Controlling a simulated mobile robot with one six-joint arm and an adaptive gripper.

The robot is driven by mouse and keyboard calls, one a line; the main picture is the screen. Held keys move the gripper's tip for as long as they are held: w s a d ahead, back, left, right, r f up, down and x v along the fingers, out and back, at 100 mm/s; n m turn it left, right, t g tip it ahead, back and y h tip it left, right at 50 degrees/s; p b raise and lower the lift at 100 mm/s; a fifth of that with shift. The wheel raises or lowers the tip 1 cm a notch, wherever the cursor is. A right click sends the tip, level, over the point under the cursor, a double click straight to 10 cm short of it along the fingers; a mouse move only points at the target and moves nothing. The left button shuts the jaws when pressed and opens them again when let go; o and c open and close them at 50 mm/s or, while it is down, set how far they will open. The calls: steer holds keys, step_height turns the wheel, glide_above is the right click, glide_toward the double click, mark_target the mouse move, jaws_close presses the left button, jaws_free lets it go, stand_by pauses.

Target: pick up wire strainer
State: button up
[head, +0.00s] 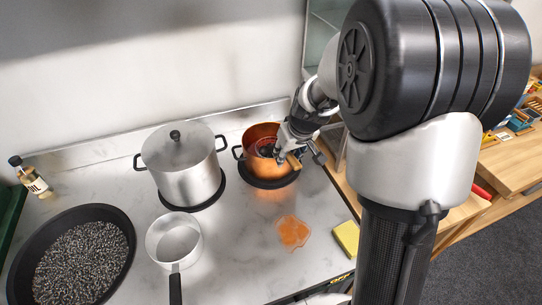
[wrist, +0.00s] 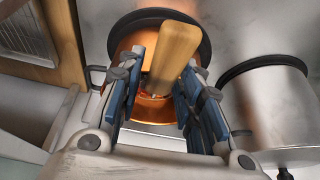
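The wire strainer shows mainly by its wooden handle (wrist: 174,58), which sticks up from the copper pot (wrist: 125,45) in the wrist view. Its mesh is not clear to me. In the head view the handle (head: 293,161) shows small beside my gripper, at the right side of the copper pot (head: 252,137). My gripper (wrist: 160,95) is over the pot with its blue-padded fingers apart, one on each side of the handle. Gaps show between handle and pads, so it looks open and not closed on it.
A large lidded steel pot (head: 185,180) stands left of the copper pot. A small saucepan (head: 174,240), a dark pan (head: 118,218) of dark pieces, a bottle (head: 35,184), an orange spill (head: 292,232) and a yellow sponge (head: 346,238) are on the counter (head: 235,255). A wall stands behind.

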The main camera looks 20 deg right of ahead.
jaws_close()
steer(key=shift+r, duration=0.15)
